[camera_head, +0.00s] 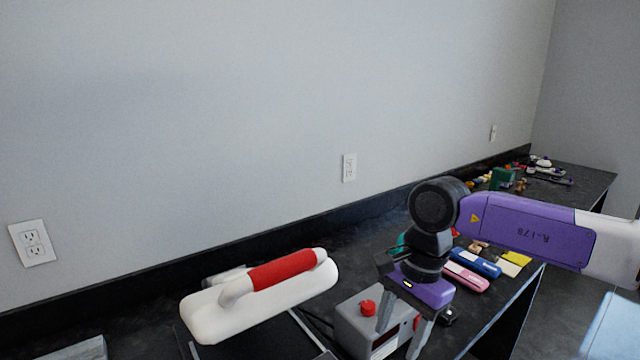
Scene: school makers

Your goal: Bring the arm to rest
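My arm comes in from the right edge, with a purple and white link and a black wrist joint, and hangs over the dark workbench (372,234). My gripper (401,338) points down with its two grey fingers spread apart. I see nothing between the fingers. Behind them is a grey box with a red knob (358,315); I cannot tell whether the fingers touch it.
A white tool with a red handle (282,269) lies left of my gripper. Pink (466,277) and blue (476,263) items lie behind my arm. More small objects crowd the far end near a green block (501,178). The wall borders the bench's back.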

